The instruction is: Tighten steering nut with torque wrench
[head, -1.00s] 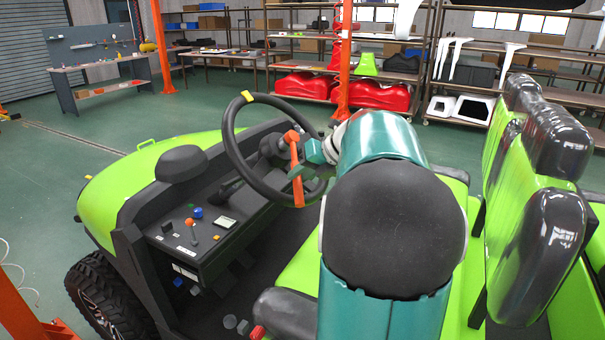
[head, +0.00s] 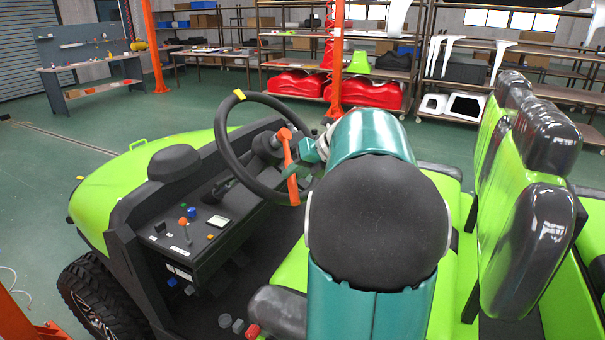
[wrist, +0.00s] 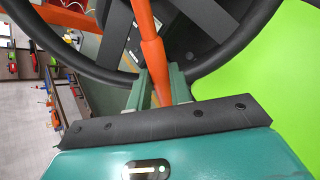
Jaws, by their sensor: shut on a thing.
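The black steering wheel (head: 227,125) with a yellow mark at its top stands in the middle of the head view, and its rim also crosses the wrist view (wrist: 90,68). An orange torque wrench (head: 288,160) reaches from the wheel's hub area down across the wheel. In the wrist view, the orange wrench shaft (wrist: 150,45) runs between the green fingers of my gripper (wrist: 158,85), which is shut on it.
The green cart's dashboard (head: 190,232) with small knobs lies left of the wheel. Green seats (head: 525,230) with black edges stand close on the right. An orange post (head: 336,60) rises beyond the cart. Shelves and a workbench (head: 90,78) are farther back, across open floor.

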